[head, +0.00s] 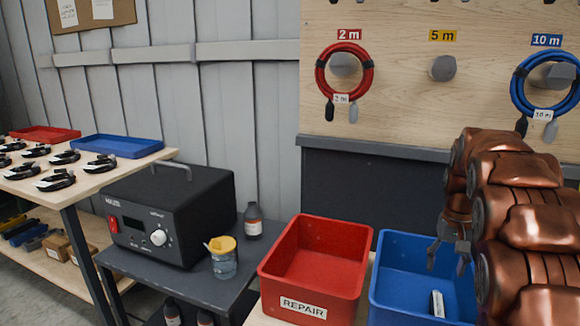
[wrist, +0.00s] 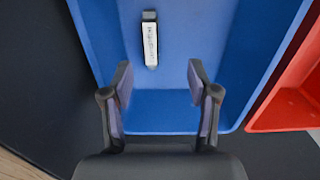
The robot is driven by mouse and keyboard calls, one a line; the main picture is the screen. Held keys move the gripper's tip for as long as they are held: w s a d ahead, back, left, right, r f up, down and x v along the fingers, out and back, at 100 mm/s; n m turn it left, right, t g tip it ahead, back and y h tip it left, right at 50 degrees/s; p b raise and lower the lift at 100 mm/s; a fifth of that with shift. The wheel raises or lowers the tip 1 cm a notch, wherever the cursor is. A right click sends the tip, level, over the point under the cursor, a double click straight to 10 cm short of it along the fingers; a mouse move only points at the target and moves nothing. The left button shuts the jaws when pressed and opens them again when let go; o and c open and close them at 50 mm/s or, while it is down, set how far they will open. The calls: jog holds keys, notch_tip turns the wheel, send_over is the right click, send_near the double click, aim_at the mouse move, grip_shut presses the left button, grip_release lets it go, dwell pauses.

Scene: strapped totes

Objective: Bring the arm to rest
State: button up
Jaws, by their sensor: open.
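My gripper (head: 450,252) hangs from my copper-coloured arm above the blue tote at the right of the head view. In the wrist view my gripper (wrist: 160,84) is open, its two dark fingers apart with nothing between them. Below it is the inside of the blue tote (wrist: 100,60). The blue tote also shows in the head view (head: 385,293), with a small white-labelled dark item (head: 437,304) lying in it. That item (wrist: 150,40) lies beyond the fingertips in the wrist view, apart from them. My arm hides the tote's right part.
A red tote (head: 312,268) labelled REPAIR stands left of the blue one. A dark box device (head: 170,215), a yellow-lidded jar (head: 223,262) and a bottle (head: 253,220) stand on a grey cart. Red (head: 347,72) and blue (head: 546,85) cable coils hang on the board behind; the 5 m peg (head: 443,68) is bare.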

jog(key=s+a+r+p, duration=0.6)
jog(key=s+a+r, duration=0.1)
jog(key=r, duration=0.2)
jog(key=s+a+r+n+p, duration=0.1)
jog(key=s+a+r+p, duration=0.3)
jog(key=s, duration=0.5)
jog(key=s+a+r+n+g+p, duration=0.1)
jog(key=s+a+r+n+p, duration=0.1)
jog(key=s+a+p, duration=0.3)
jog(key=s+a+r+n+p, duration=0.1)
jog(key=s+a+r+p, duration=0.3)
jog(key=s+p, duration=0.5)
jog(key=s+r, duration=0.1)
jog(key=s, duration=0.4)
jog(key=shift+s+a+r+g, duration=0.15)
jog(key=shift+a+r+g, duration=0.15)
jog(key=shift+a, duration=0.05)
